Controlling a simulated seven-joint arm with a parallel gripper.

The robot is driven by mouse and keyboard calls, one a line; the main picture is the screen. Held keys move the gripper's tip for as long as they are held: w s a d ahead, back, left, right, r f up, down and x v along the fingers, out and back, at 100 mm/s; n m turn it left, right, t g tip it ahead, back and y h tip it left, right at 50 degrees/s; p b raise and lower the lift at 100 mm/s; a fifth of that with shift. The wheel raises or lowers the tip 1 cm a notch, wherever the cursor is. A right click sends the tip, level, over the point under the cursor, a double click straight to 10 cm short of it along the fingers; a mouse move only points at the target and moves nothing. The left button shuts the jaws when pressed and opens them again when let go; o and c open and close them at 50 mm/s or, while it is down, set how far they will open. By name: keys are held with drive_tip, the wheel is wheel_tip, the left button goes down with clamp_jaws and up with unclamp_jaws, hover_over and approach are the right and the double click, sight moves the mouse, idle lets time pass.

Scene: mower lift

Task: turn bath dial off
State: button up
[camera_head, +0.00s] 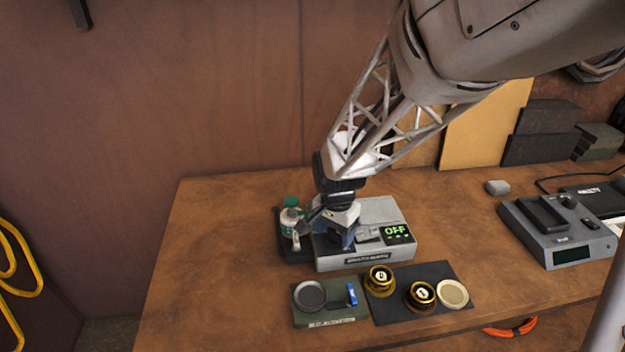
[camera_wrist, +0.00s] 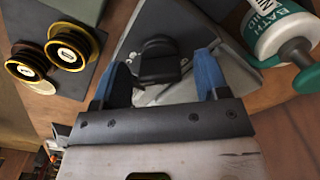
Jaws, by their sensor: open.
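The bath unit (camera_head: 378,212) is a grey box on the bench, and its small display (camera_head: 396,233) reads "OFF" in green. Its black dial (camera_wrist: 158,64) shows in the wrist view; in the head view my gripper hides it. My gripper (camera_head: 341,238) is over the left part of the unit, pointing down. In the wrist view its blue fingers (camera_wrist: 164,76) are open, one on each side of the dial, with gaps visible. I cannot tell how deep the fingertips are along the dial.
A white bottle with a green cap (camera_head: 291,217) stands close left of the unit, near my gripper; it also shows in the wrist view (camera_wrist: 278,32). In front are a dark mat (camera_head: 390,311) with gold-rimmed pieces and a green tray (camera_head: 330,313). A grey device (camera_head: 555,235) stands right.

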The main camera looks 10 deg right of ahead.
drive_tip(key=c, duration=0.9)
